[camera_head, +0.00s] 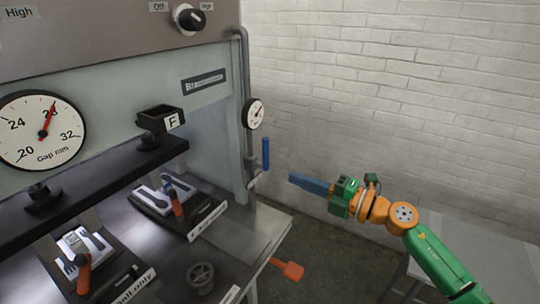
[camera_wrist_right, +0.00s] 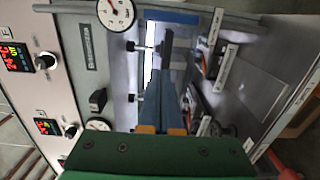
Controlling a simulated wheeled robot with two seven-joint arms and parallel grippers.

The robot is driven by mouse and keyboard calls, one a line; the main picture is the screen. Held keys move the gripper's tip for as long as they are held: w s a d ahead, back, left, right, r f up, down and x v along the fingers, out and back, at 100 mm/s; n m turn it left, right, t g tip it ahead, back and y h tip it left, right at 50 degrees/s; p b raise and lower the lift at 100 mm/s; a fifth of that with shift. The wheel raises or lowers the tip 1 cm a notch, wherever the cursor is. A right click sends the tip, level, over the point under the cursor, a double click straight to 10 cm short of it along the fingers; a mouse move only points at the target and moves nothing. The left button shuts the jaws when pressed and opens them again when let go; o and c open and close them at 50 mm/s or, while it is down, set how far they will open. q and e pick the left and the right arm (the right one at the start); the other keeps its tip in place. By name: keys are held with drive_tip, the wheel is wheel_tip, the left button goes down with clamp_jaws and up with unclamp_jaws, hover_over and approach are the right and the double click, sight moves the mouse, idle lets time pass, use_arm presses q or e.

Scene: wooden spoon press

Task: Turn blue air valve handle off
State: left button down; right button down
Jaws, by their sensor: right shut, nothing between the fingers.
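The blue air valve handle (camera_head: 265,152) stands upright beside the grey pipe, on the right side of the press, just below and right of a small gauge. In the right wrist view, a blue bar (camera_wrist_right: 172,16) lies along the pipe near the top edge. My right gripper (camera_head: 293,178) is shut and empty. Its blue fingers point left toward the press, right of and slightly lower than the handle in the head view, apart from it. My left gripper is in neither view.
The grey pipe (camera_head: 243,80) carries the small gauge (camera_head: 253,113). An orange handle (camera_head: 289,269) sticks out below. A white brick wall (camera_head: 400,80) stands behind; a grey table (camera_head: 480,245) is at right.

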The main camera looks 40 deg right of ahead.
drive_tip(key=w+b, duration=0.6)
drive_tip(key=w, duration=0.5)
drive_tip(key=shift+w, duration=0.3)
drive_tip(key=shift+d+r+m+p, duration=0.1)
drive_tip(key=shift+d+m+p, duration=0.1)
drive_tip(key=shift+m+p, duration=0.25)
